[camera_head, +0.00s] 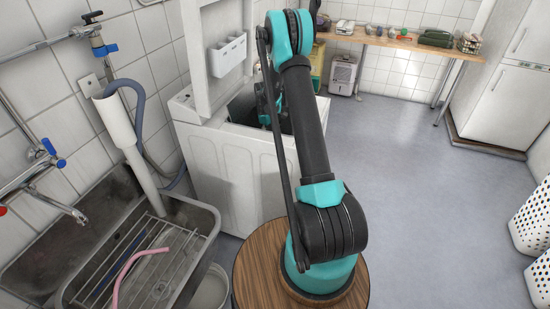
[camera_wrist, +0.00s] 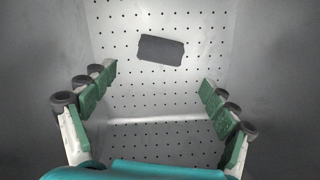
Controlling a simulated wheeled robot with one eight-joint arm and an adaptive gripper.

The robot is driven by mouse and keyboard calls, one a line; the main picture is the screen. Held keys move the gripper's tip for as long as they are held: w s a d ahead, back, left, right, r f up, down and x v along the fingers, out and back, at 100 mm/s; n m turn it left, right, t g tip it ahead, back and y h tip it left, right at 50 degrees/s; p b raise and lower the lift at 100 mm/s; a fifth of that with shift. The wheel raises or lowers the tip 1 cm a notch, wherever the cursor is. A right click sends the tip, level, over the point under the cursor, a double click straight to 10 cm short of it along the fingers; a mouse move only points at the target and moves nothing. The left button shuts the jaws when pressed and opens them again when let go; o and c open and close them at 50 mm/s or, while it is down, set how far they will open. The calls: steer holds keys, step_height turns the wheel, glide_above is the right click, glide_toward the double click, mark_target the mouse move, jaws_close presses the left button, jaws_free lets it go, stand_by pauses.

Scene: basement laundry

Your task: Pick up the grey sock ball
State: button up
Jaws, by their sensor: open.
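A dark grey, roughly oblong bundle (camera_wrist: 161,50), which looks like the grey sock ball, lies on a perforated pale metal surface in the wrist view. My gripper (camera_wrist: 157,82) is open, with its green-padded fingers spread to the left and right. Nothing is between them. The bundle is beyond the fingertips, towards the top of the picture, and apart from them. In the head view my arm reaches down into the open top of a white washing machine (camera_head: 228,165). The bundle cannot be seen there, and the gripper's fingers are hidden.
Smooth grey walls (camera_wrist: 40,45) stand close on both sides of my fingers. A metal sink (camera_head: 40,255) with a wire rack and pink hose is at the left. A wooden bench (camera_head: 385,41) with small items stands at the back.

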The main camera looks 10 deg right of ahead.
steer(key=shift+s+d+f, duration=0.2)
steer(key=shift+s+f, duration=0.05)
steer(key=shift+f, duration=1.15)
steer(key=shift+s+d+f, duration=0.2)
steer(key=shift+d+f, duration=0.05)
steer(key=shift+f, duration=1.2)
steer(key=shift+s+d+f, duration=0.2)
steer(key=shift+s+f, duration=0.05)
steer(key=shift+f, duration=1.15)
steer(key=c, duration=1.3)
steer(key=shift+o, duration=0.2)
steer(key=shift+r, duration=0.1)
